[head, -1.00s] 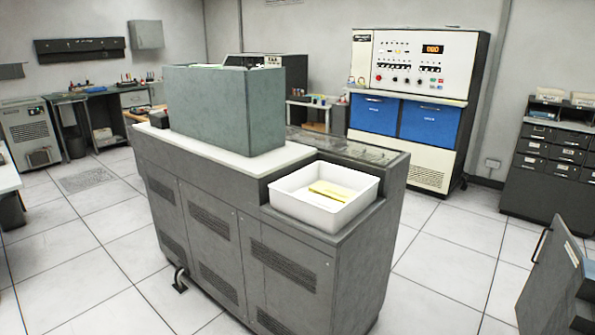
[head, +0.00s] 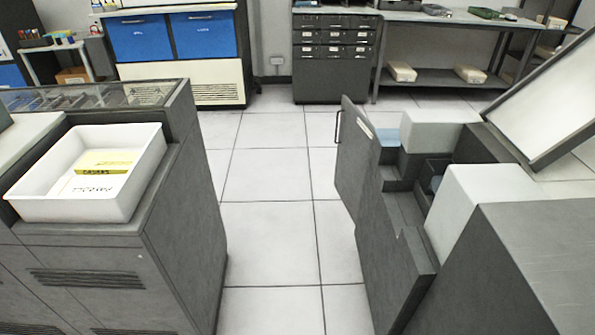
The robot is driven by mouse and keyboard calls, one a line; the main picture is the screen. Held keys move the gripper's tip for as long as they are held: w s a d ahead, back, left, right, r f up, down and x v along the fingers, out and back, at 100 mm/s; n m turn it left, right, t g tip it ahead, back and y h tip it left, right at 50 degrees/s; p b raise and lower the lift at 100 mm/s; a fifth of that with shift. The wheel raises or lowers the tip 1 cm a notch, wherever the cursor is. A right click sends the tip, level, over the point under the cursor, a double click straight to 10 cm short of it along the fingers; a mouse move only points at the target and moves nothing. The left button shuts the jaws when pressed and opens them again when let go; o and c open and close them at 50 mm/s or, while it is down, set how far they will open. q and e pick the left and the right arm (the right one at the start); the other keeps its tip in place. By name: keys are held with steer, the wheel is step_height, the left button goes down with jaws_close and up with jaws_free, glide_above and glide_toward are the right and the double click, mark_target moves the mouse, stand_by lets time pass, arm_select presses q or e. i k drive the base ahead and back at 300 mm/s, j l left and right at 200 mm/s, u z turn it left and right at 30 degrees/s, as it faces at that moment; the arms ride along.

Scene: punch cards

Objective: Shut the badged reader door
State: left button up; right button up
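A dark grey door panel (head: 353,165) stands swung out from the grey machine (head: 520,250) on the right, which looks like the reader. The door has a thin dark handle (head: 338,126) on its far side edge and a small pale strip (head: 363,121) near its top. I cannot tell whether the strip is a badge. Stepped dark parts and white blocks (head: 465,205) of the machine show behind the door. Neither of my grippers is in view.
A grey cabinet (head: 180,250) stands at left, with a white tray (head: 145,180) of yellow and white cards on top. A clear tiled aisle (head: 270,190) lies between it and the door. A drawer cabinet (head: 335,80) and a workbench (head: 440,88) stand at the back.

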mark_target(355, 131)
steer(key=i+j+z, duration=0.15)
steer(key=i+z, duration=0.2)
steer(key=z, duration=0.15)
steer(key=i+j+z, duration=0.1)
steer(key=i+j, duration=0.15)
steer(key=i, duration=0.2)
steer(key=i+j+z, duration=0.1)
steer(key=i+j, duration=0.15)
steer(key=i, duration=0.2)
steer(key=i+j+z, duration=0.1)
steer(key=i+j, duration=0.2)
steer(key=i, duration=0.15)
